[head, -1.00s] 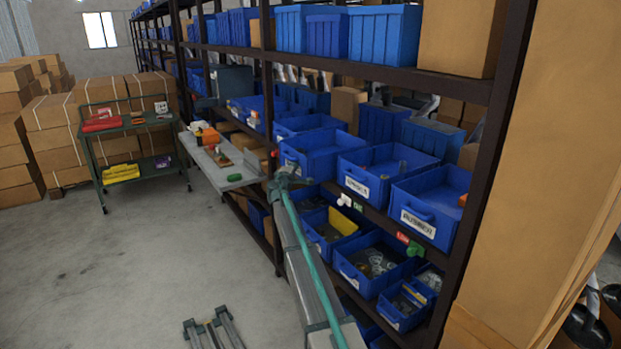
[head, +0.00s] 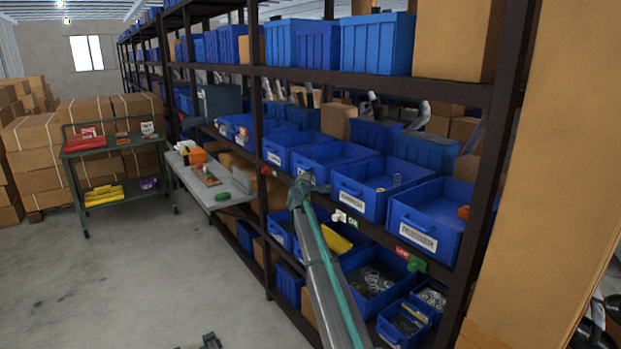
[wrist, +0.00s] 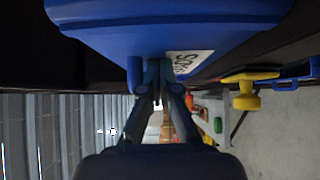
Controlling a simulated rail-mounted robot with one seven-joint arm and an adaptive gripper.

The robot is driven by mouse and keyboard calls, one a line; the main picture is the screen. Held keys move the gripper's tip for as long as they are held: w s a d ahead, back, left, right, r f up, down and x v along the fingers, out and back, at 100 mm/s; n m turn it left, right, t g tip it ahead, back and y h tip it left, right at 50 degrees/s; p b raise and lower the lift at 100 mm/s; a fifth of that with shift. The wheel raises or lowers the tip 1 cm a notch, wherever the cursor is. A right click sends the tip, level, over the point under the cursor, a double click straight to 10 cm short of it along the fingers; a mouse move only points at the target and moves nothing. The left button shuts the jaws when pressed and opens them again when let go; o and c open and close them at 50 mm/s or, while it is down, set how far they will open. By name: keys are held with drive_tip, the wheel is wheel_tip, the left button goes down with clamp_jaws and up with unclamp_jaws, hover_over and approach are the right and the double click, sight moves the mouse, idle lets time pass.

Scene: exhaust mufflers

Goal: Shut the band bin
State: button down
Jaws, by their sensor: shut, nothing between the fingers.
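Large blue bins stand in a row on the middle shelf; I cannot read which one is the band bin. My gripper (head: 308,183) is in front of the blue bin (head: 338,156) second from the left of the four nearest ones. The arm end covers part of this bin's front. In the wrist view a blue bin (wrist: 105,38) fills the top, with a partly readable white label (wrist: 190,63) and a handle. My gripper (wrist: 159,68) is shut and empty, its tips close to the bin front beside the handle. Contact is unclear.
A bin with a label (head: 435,225) stands at the right. Smaller open bins with rings (head: 372,283) and a yellow part (head: 338,243) sit below. Coloured knobs and tags (head: 410,262) line the shelf edge.

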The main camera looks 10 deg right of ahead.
drive_tip(key=shift+d+r, duration=0.1)
drive_tip(key=shift+d, duration=0.15)
